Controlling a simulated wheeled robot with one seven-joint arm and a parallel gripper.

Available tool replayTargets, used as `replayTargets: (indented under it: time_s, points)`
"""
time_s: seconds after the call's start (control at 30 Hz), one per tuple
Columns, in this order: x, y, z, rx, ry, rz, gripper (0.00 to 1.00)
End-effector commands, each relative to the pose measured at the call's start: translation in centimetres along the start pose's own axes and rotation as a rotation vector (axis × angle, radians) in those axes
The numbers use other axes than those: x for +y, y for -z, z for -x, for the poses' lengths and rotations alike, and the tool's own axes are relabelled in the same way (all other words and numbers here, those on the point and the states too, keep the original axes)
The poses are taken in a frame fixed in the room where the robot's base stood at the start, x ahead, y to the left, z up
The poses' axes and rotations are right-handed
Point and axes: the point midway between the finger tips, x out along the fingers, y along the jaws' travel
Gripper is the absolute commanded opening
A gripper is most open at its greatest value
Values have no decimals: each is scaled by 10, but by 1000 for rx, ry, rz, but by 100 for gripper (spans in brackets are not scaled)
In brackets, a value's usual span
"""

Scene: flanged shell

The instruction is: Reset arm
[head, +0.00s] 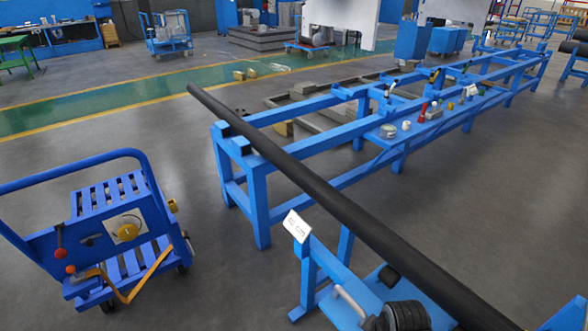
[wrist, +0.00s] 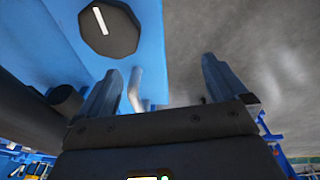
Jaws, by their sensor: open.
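My gripper (wrist: 160,86) shows in the wrist view with its two fingers wide apart. It is open, with nothing held between the fingers. A pale bent handle (wrist: 135,88) shows between the fingers, nearer the left one; I cannot tell how far beyond them it is. A dark many-sided disc (wrist: 108,28) with a white mark lies on a blue surface (wrist: 60,22) above the left finger. My arm and gripper do not show in the head view.
A long black pipe (head: 335,203) lies across the blue frame (head: 257,200). A blue plate with a pale handle (head: 350,302) and a black ribbed part (head: 405,317) is at bottom right. A blue cart (head: 115,235) stands at left. Grey floor (head: 190,220) between them is clear.

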Motion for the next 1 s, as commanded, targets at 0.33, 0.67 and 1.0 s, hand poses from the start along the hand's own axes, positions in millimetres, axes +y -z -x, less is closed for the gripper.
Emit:
replayTargets:
  time_s: [0.33,0.67,1.0]
  points:
    - [-79,-58,7,218,-112,-179,100]
    - [-136,-125,79,461,-243,-375,100]
    - [-167,-184,209,723,-364,-529,100]
